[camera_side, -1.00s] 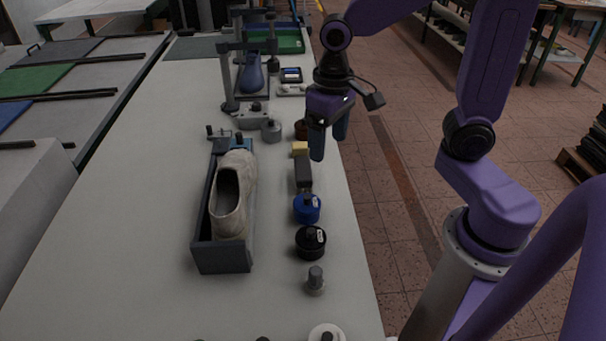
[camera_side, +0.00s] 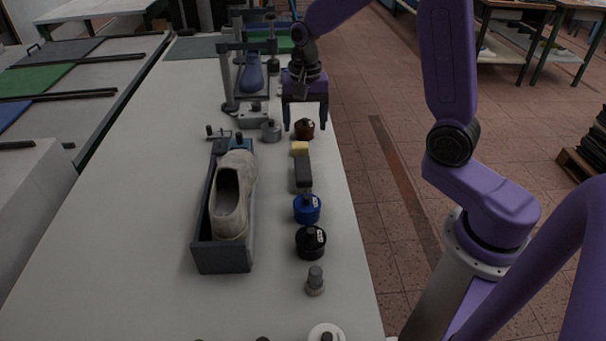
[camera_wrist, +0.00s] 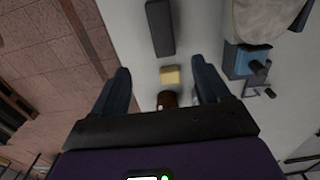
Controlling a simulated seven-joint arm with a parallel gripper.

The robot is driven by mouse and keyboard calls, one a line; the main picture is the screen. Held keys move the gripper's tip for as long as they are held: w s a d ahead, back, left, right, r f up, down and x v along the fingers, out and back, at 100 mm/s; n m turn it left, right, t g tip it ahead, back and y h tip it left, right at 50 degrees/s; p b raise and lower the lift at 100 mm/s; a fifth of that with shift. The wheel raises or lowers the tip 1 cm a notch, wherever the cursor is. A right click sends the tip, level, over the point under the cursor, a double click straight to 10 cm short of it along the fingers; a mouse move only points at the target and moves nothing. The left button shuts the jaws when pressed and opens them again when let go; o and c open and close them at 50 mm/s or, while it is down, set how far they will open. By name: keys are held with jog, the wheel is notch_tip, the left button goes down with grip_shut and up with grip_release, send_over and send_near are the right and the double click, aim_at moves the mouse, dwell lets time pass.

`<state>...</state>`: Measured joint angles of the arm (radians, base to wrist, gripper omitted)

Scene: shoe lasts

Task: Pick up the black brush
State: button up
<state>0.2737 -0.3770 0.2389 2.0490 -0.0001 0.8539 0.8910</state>
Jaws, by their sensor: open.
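The black brush (camera_side: 303,172) lies on the white table between a small yellow block and a blue-lidded pot. It also shows as a dark bar at the top of the wrist view (camera_wrist: 160,27). My gripper (camera_side: 305,126) is open and empty, with its fingers apart above the table by the brown pot, beyond the yellow block. In the wrist view my gripper (camera_wrist: 161,78) has its two fingers wide apart, with the yellow block and brown pot showing between them and the brush beyond the fingertips.
The yellow block (camera_side: 299,148), brown pot (camera_side: 304,130), blue pot (camera_side: 307,210) and black pot (camera_side: 310,243) stand in a row with the brush. A beige shoe (camera_side: 229,205) sits in a grey tray (camera_side: 223,259) to the left. Free table lies farther left.

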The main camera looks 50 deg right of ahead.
aim_at(303, 164)
notch_tip(303, 164, down, 9)
jog(key=shift+w+a+f, duration=0.1)
jog(key=shift+w+f, duration=0.05)
jog(key=shift+f, duration=1.2)
jog(key=shift+w+f, duration=0.1)
jog(key=shift+f, duration=1.25)
jog(key=c, duration=1)
